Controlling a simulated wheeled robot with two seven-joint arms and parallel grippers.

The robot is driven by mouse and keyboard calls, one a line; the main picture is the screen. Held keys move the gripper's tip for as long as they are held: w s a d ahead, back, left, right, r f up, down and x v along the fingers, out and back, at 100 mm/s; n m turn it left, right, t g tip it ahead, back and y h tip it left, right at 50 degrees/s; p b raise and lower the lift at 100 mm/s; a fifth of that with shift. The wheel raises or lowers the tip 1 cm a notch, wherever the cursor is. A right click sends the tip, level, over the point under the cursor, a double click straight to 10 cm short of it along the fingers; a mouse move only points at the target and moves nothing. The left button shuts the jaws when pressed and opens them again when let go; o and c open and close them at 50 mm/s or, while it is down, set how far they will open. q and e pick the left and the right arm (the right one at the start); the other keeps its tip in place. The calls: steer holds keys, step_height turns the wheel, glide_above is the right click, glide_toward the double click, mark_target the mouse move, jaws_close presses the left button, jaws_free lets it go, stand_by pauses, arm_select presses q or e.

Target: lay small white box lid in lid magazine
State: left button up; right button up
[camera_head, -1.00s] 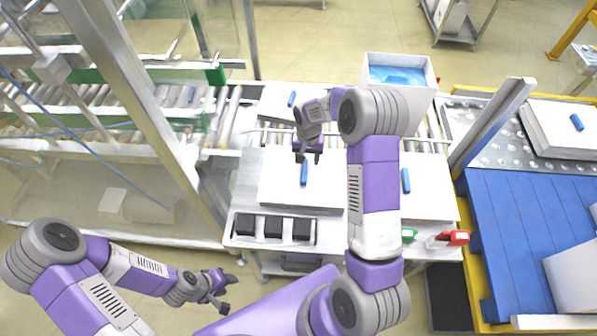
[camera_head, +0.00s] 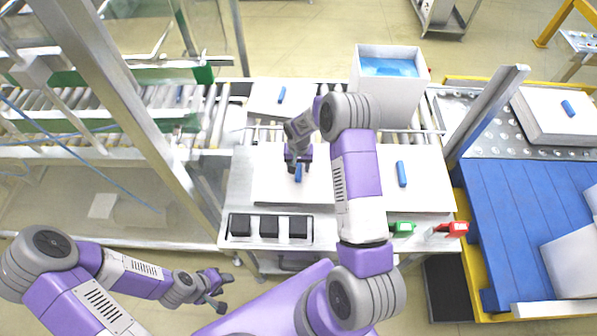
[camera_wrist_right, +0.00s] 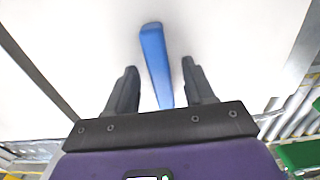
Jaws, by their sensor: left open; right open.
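A white lid (camera_head: 270,190) with a blue bar handle (camera_head: 298,173) lies flat on the worktable. My right gripper (camera_head: 297,161) is over this handle. In the right wrist view its open fingers (camera_wrist_right: 158,85) stand on either side of the blue handle (camera_wrist_right: 154,52), with gaps, and the white panel fills the background. A second white lid (camera_head: 430,180) with a blue handle lies to the right, partly behind my right arm. A smaller white panel (camera_head: 265,95) with a blue handle lies behind, at the rollers. I cannot tell which fixture is the lid magazine. My left gripper (camera_head: 222,289) is open and empty, low at the left.
A white box (camera_head: 385,100) with blue contents stands on the roller conveyor behind. A black three-part holder (camera_head: 270,227) and green and red items (camera_head: 450,229) line the table front. A metal post (camera_head: 487,115) and a blue slatted platform (camera_head: 510,220) are at right.

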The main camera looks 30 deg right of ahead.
steer(key=c, duration=1)
steer(key=shift+w, duration=0.1)
steer(key=shift+r, duration=0.1)
